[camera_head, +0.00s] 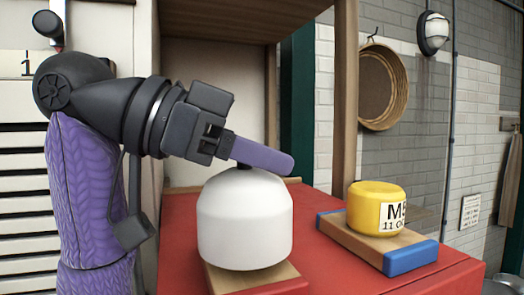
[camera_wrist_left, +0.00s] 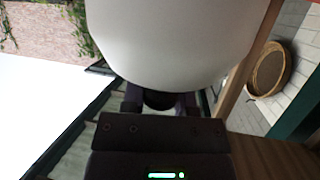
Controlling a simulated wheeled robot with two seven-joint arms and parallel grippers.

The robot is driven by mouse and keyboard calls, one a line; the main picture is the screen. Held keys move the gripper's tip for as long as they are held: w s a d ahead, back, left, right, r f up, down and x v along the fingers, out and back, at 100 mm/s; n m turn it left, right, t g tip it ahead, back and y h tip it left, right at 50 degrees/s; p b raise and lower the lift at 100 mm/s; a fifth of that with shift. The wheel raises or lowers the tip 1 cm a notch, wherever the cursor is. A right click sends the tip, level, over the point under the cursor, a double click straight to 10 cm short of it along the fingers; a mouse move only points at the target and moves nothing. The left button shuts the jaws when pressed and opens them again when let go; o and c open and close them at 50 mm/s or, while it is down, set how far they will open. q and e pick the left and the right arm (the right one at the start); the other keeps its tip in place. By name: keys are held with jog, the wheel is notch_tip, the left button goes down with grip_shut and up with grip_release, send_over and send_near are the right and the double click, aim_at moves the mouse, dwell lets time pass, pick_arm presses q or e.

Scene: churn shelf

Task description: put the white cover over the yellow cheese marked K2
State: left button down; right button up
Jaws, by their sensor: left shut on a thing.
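The white cover (camera_head: 245,222) is a dome with a dark knob on top. It is upright over a wooden board (camera_head: 284,277) on the red surface. My left gripper (camera_head: 264,154), with purple fingers, is shut on the knob. In the left wrist view the white cover (camera_wrist_left: 172,40) fills the top middle, with its dark knob (camera_wrist_left: 160,100) between the fingers. I cannot tell whether the rim rests on the board. No cheese marked K2 shows; whatever is beneath the cover is hidden. My right gripper is not in view.
A yellow cheese (camera_head: 372,208) with a label that seems to start with M stands on a blue-ended board (camera_head: 345,238) to the right. The red surface (camera_head: 330,270) is clear between the boards. A wooden shelf post (camera_head: 344,100) rises behind. A basket (camera_head: 383,88) hangs on the wall.

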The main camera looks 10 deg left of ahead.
pick_arm(q)
jog(key=shift+r, duration=0.1)
jog(key=shift+f+b, duration=0.45)
jog(key=shift+f, duration=0.2)
dwell(0.5)
jog(key=shift+c, duration=1.6)
grip_release()
jog(key=shift+a+r, duration=0.1)
jog(key=p+v, duration=0.2)
jog(key=v, duration=0.7)
jog(key=shift+s+a+p, duration=0.2)
jog(key=shift+a+p, duration=0.15)
